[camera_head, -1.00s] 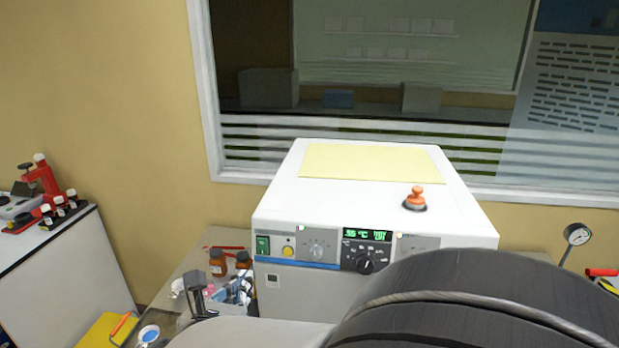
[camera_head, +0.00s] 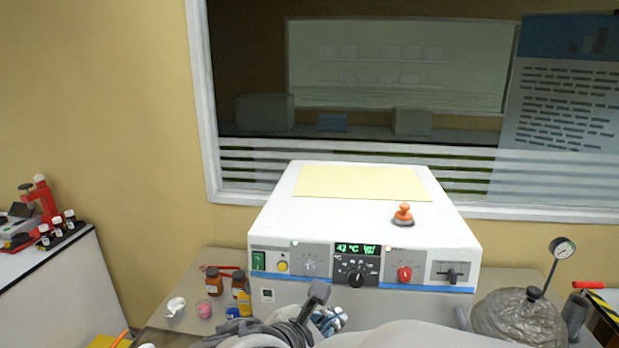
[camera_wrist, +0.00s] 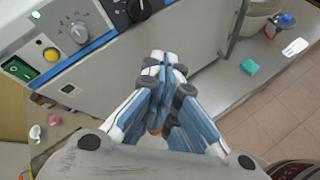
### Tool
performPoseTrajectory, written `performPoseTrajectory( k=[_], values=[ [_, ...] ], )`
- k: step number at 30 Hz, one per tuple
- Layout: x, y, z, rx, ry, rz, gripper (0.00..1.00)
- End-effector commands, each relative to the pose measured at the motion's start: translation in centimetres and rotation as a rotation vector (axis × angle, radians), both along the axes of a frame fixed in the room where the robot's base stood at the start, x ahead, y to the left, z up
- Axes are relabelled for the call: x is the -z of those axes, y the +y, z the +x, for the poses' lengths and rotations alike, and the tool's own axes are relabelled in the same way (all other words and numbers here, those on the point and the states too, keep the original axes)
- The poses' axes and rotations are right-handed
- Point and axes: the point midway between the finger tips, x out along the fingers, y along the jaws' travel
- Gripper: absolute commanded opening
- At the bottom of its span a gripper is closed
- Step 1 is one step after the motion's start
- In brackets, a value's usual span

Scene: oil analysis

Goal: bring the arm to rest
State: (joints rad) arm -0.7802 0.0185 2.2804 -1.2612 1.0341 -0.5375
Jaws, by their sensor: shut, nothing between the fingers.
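My gripper (camera_wrist: 158,85) points at the white machine's front in the wrist view, with its blue and white fingers closed together and nothing between them. In the head view only a small part of my gripper (camera_head: 328,318) shows low in the middle, partly hidden behind my own arm. The white machine (camera_head: 290,225) stands on the bench under the window. Its display (camera_head: 357,249) is lit green, and a red knob (camera_head: 404,273) and a black slide handle (camera_head: 452,275) are on its front.
Brown bottles (camera_head: 214,281) and small items stand on the bench left of the machine. A glass vessel (camera_head: 520,318) with a gauge (camera_head: 562,248) stands at the right. A side counter (camera_head: 50,290) holds a red device (camera_head: 42,200). In the wrist view, a green block (camera_wrist: 249,67) lies on the bench.

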Motion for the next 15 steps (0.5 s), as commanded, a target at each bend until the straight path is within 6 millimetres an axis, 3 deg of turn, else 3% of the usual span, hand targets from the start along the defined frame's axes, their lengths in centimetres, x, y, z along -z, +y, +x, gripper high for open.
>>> performPoseTrajectory(
  k=[1,3,6,10,15],
  values=[
    [0.0,-4.0,-1.5,0.162,-0.005,0.127,0.00],
    [0.6,-8.4,-4.6,0.406,-0.013,0.327,0.00],
    [1.7,-12.2,-9.4,0.749,-0.051,0.624,0.00],
    [2.8,-13.6,-14.8,1.149,-0.128,1.000,0.00],
    [3.1,-12.4,-18.2,1.499,-0.225,1.383,0.00]
  ],
)
